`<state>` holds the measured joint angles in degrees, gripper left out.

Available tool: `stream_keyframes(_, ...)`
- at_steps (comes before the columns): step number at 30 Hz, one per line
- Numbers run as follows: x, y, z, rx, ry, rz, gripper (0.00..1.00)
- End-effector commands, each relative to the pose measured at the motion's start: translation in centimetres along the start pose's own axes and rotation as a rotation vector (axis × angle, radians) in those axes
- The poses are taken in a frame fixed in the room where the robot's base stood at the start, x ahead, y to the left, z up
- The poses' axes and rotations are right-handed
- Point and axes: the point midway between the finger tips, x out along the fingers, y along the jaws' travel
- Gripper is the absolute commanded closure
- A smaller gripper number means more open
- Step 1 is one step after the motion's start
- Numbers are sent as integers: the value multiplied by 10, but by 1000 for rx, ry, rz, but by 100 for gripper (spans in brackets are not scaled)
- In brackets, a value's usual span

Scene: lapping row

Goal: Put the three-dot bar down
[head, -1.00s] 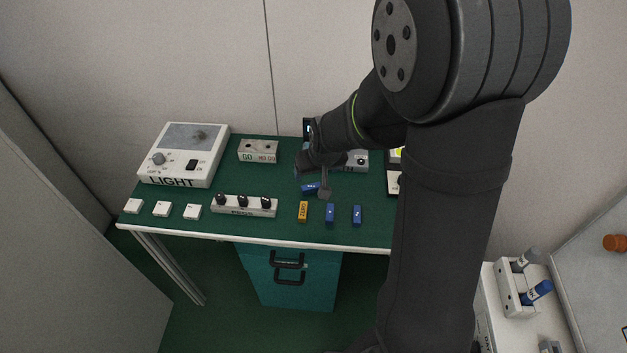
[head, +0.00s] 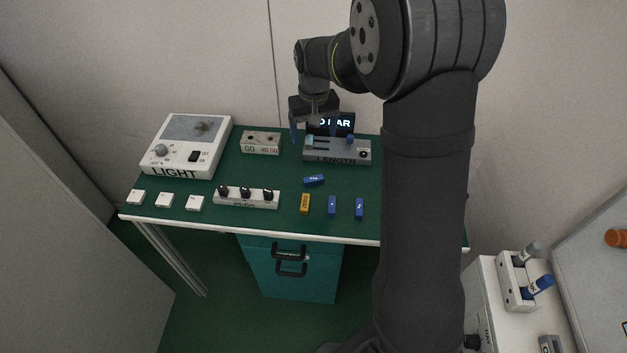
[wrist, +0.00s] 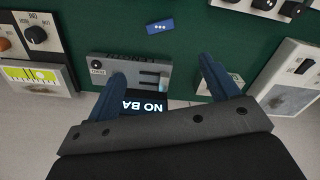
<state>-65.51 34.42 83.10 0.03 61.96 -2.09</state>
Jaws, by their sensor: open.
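The three-dot bar (head: 314,180) is a small blue block lying on the green bench top, a little behind the row of other bars and slightly turned. It also shows in the wrist view (wrist: 160,26), with its pale dots facing up and nothing touching it. My gripper (head: 314,132) is up at the back of the bench, in front of the length gauge's display. In the wrist view my gripper (wrist: 163,70) has its two blue fingers spread wide with nothing between them. The bar lies beyond the fingertips, clear of both.
The length gauge (head: 337,151) with its lit display stands behind the bar. An orange bar (head: 305,204) and two blue bars (head: 332,206) lie in front. A peg block (head: 246,198), light box (head: 187,146) and GO/NO GO block (head: 261,142) stand left.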

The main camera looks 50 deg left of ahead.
Motion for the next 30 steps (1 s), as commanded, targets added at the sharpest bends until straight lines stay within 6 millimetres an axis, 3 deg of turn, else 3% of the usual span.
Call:
stream_keyframes(5, 18, 0, 0, 1, -15, 0, 20)
stream_keyframes(18, 107, 0, 1, 1, -13, 0, 20)
stream_keyframes(30, 138, -1, 1, 1, -12, 0, 20)
